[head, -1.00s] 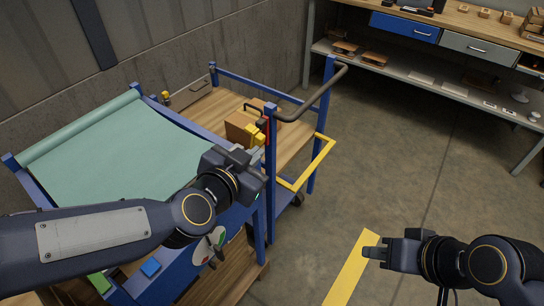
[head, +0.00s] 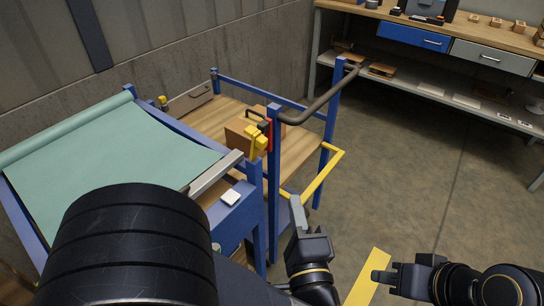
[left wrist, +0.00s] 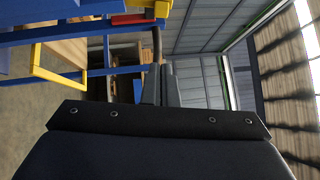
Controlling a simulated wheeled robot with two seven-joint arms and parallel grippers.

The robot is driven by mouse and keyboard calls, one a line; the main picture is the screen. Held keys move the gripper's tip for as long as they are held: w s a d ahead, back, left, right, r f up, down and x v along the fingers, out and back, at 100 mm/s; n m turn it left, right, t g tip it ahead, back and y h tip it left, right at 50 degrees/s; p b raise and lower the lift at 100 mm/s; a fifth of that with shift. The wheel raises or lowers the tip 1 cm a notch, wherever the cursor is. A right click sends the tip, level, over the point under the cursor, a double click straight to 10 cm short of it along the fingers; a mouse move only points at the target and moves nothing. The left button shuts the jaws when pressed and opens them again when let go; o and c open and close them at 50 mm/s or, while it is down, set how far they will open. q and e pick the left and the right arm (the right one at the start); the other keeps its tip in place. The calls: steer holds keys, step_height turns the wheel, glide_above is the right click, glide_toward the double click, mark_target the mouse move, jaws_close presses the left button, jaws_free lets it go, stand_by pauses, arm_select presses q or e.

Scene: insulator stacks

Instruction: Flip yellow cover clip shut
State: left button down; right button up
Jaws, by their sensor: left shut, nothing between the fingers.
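The yellow cover clip (head: 256,138) is at the blue corner post of the cart, beside a red and black part (head: 268,130). In the left wrist view a yellow piece (left wrist: 132,19) and a red part (left wrist: 162,8) show at the top edge. I cannot tell the clip's exact position. My left gripper (head: 296,203) is shut and empty, to the right of and below the clip, apart from it. Its fingers (left wrist: 160,84) are together in the left wrist view. My right gripper (head: 378,275) is over the floor at lower right, far from the clip.
The blue cart carries a green sheet (head: 110,150) and stands by a wood-topped cart (head: 290,155) with a dark handle (head: 318,97) and yellow frame (head: 325,172). My left arm hides the front left. A workbench (head: 450,42) stands behind; floor at right is clear.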

arm_select(q)
glide_toward(255, 147)
steer(key=w+d, duration=0.3)
steer(key=d, duration=0.2)
steer(key=w+a, duration=0.1)
steer(key=w+a+r, duration=0.1)
steer(key=w+a, duration=0.1)
steer(key=shift+w+r+b, duration=0.15)
steer(key=shift+r+b, duration=0.15)
steer(key=shift+b, duration=0.1)
